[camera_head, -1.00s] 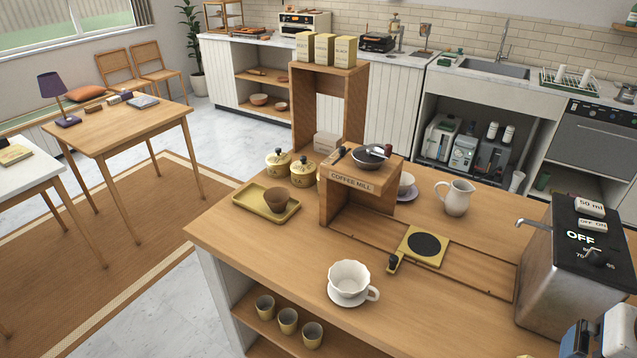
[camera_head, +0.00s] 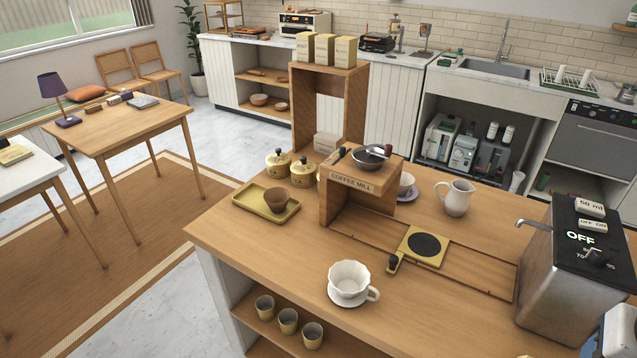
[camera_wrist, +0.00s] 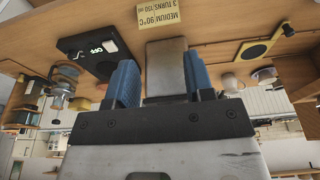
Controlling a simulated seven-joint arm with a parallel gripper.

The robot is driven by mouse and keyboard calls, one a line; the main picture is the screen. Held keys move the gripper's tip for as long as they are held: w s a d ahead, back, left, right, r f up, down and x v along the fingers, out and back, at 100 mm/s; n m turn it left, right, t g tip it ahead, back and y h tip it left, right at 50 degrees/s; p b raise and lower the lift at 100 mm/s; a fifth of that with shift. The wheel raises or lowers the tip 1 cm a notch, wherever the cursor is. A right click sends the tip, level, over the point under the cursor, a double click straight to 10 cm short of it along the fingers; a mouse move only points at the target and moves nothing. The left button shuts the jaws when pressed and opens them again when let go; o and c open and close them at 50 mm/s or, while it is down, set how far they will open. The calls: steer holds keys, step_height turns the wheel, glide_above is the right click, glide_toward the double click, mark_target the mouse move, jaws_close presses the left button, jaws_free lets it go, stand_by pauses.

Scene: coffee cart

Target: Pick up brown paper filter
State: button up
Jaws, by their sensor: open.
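The brown paper filter (camera_head: 276,200) appears as a small brown cone-shaped cup on a yellow tray (camera_head: 249,206), at the left part of the wooden counter. In the head view, only a white part of my arm's end shows at the lower right corner, far from the filter. In the wrist view, my gripper (camera_wrist: 163,80) has its two blue fingers spread apart. A grey block shows between them; I cannot tell what it is. I cannot make out the filter in the wrist view.
A white dripper (camera_head: 349,277) stands at the counter's front edge. A metal water dispenser (camera_head: 563,279) stands at right. Counter is clear left of the dripper.

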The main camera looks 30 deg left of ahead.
stand_by(0.3)
steer(key=w+a+f+m+t+y, duration=0.1)
steer(key=w+a+f+m+y, duration=0.35)
steer(key=w+a, duration=0.85)
steer(key=m+t+y, duration=0.6)
steer(key=m, duration=1.2)
glide_toward(266, 196)
steer(key=shift+w+a+r, duration=0.2)
steer(key=shift+a+r, duration=0.1)
steer(key=shift+w+f, duration=0.1)
steer(key=shift+x, duration=1.2)
steer(key=shift+x, duration=2.55)
